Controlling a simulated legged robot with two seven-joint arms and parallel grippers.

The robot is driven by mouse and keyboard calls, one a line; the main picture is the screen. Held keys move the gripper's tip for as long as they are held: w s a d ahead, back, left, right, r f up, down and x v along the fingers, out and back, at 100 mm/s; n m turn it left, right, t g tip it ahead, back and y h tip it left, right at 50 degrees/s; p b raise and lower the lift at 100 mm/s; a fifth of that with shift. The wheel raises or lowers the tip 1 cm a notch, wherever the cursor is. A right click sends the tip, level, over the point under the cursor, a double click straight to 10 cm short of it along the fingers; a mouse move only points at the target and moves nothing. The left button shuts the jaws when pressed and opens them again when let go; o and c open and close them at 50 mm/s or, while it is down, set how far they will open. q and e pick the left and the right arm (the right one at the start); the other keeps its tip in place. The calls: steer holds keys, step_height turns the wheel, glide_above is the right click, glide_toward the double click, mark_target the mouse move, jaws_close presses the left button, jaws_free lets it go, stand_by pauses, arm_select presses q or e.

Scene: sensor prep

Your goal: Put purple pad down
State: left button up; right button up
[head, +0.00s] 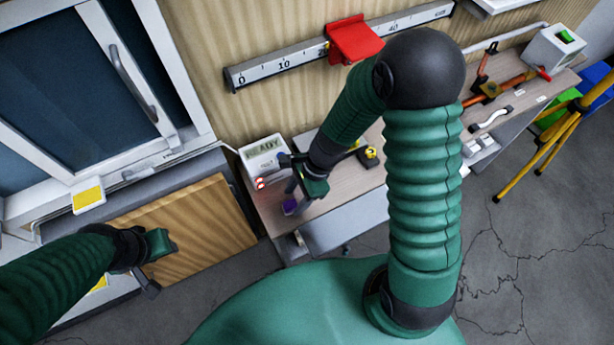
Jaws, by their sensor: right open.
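The purple pad (291,207) is small and lies at the left end of the wooden bench (345,187), near its front edge. My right gripper (295,197) reaches down over the pad from above and is open. Its dark fingers are at the pad and cover part of it. I cannot tell whether they touch it. My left gripper (148,278) is at the lower left, in front of a wooden panel and away from the pad. Its fingers are too small and dark to show whether they are open or shut.
A ruler rail with a red slider (354,41) runs along the wall.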

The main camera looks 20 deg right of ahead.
steer(key=s+d+r+n+t+h+p, duration=0.1)
steer(key=s+d+r+n+h, duration=0.1)
steer(key=r+n, duration=0.4)
steer(key=s+d+r+n+t+h, duration=0.1)
steer(key=d+r+n, duration=0.3)
steer(key=n, duration=0.8)
steer(key=shift+s+r+h+p, duration=0.35)
steer(key=shift+r+h, duration=0.45)
steer(key=shift+r, duration=0.1)
